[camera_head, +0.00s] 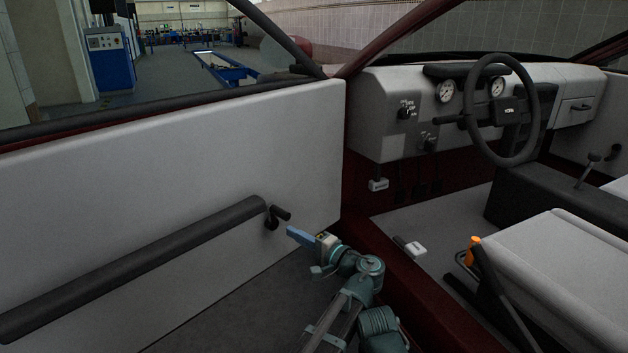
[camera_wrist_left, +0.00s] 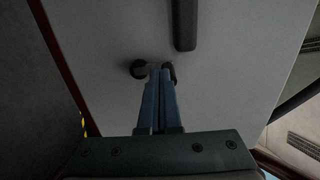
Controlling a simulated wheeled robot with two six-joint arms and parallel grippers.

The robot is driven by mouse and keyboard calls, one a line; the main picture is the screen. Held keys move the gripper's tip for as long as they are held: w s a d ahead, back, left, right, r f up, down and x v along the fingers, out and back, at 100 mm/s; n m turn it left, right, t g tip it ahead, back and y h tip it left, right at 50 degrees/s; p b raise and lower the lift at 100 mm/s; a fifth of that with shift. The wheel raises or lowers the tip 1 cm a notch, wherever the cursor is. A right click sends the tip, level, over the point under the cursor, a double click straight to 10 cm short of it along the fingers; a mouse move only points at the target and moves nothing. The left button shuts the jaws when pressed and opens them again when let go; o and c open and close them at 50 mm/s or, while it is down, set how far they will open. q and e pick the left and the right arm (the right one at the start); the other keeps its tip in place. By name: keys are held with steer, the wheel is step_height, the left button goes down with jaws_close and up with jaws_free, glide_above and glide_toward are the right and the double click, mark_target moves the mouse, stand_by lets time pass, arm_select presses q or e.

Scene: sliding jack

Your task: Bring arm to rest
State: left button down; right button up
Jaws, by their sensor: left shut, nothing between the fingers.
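My left gripper (camera_head: 290,231) is in front of the inner door panel (camera_head: 180,165), just below and right of a small black crank handle (camera_head: 279,214). Its blue fingers are shut with nothing between them. In the left wrist view the closed fingers (camera_wrist_left: 159,75) point at the panel, with their tips overlapping the crank (camera_wrist_left: 139,69) in the picture. I cannot tell whether they touch it. My left arm reaches up from the lower middle of the head view. My right gripper is not in view.
A long dark armrest (camera_head: 135,265) runs along the door left of the crank. Right of my arm are the dark red sill, the steering wheel (camera_head: 503,110), the dashboard (camera_head: 385,115) and a light seat (camera_head: 565,270). The dark floor beneath the door looks clear.

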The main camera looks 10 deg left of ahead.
arm_select(q)
steer(key=shift+s+a+x, duration=0.25)
steer(key=shift+s+x, duration=0.15)
steer(key=shift+x, duration=2.65)
steer(key=s+a+f+n+g+h, duration=0.1)
steer(key=s+a+f+g+h, duration=0.15)
steer(key=f, duration=0.25)
steer(key=s+a+f+n+g+h, duration=0.1)
steer(key=s+f, duration=0.2)
steer(key=f, duration=0.1)
steer(key=s+d+f+n+g+h, duration=0.2)
steer(key=s+d+f+h, duration=0.2)
steer(key=s+f+h, duration=0.25)
steer(key=s+d+f+n+g+h, duration=0.2)
steer(key=s+d+f+g+h, duration=0.15)
steer(key=s+f+h, duration=0.35)
steer(key=s+d+r+m+y+p, duration=0.35)
steer(key=s+d+r+p, duration=0.35)
steer(key=d+r+p, duration=0.65)
step_height(320, 180, up, 36)
steer(key=a+p, duration=0.1)
steer(key=p, duration=3.4)
steer(key=shift+s+r+h+p, duration=0.15)
steer(key=shift+r+h+p, duration=0.05)
steer(key=shift+h+p, duration=0.2)
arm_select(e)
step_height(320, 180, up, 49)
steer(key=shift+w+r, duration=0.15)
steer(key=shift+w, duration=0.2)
